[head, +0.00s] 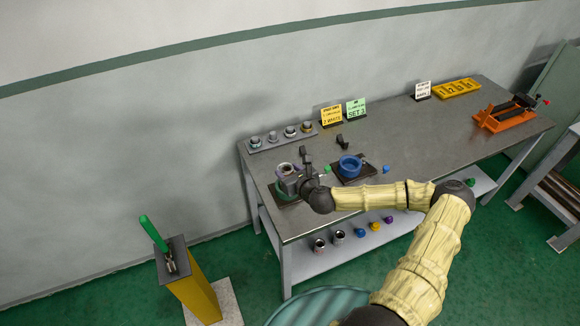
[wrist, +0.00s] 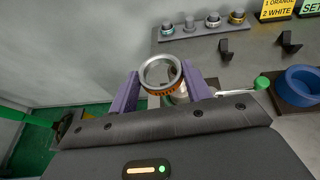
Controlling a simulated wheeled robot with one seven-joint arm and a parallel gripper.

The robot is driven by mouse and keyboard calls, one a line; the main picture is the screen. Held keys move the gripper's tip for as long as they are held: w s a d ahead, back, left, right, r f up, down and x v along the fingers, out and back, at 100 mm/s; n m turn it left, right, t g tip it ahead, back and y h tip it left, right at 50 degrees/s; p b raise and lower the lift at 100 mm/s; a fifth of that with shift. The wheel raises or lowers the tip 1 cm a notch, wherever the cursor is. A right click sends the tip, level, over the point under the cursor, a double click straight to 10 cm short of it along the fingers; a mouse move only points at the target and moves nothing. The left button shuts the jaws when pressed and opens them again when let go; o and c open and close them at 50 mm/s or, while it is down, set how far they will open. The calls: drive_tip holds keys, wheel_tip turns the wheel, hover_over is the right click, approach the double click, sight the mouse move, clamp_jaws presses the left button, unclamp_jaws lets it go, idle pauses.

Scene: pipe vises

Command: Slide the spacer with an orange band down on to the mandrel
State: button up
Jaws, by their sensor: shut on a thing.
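The spacer with an orange band (wrist: 160,88) is a silver ring held between the two purple fingers of my gripper (wrist: 161,80) in the wrist view. In the head view my gripper (head: 287,176) is at the left end of the bench, with the ring's open top facing up. A dark plate with a green round part (head: 286,194) lies under my gripper. A pale, shiny piece shows just below the ring in the wrist view; I cannot tell whether it is the mandrel. The mandrel is otherwise hidden by my gripper and the ring.
A blue ring (head: 350,166) sits on a dark plate to the right. A grey rack (head: 281,138) with several banded rings stands at the back left. Cards (head: 331,116), a yellow tray (head: 457,88) and an orange vise (head: 505,116) are farther right.

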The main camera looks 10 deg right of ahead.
drive_tip(key=s+f+m+h+b, duration=0.3)
drive_tip(key=s+f+b, duration=0.1)
drive_tip(key=s, duration=0.6)
drive_tip(key=shift+s+d+f+t+h+b, duration=0.15)
drive_tip(key=shift+s+d+t+h+b, duration=0.2)
drive_tip(key=shift+b, duration=0.45)
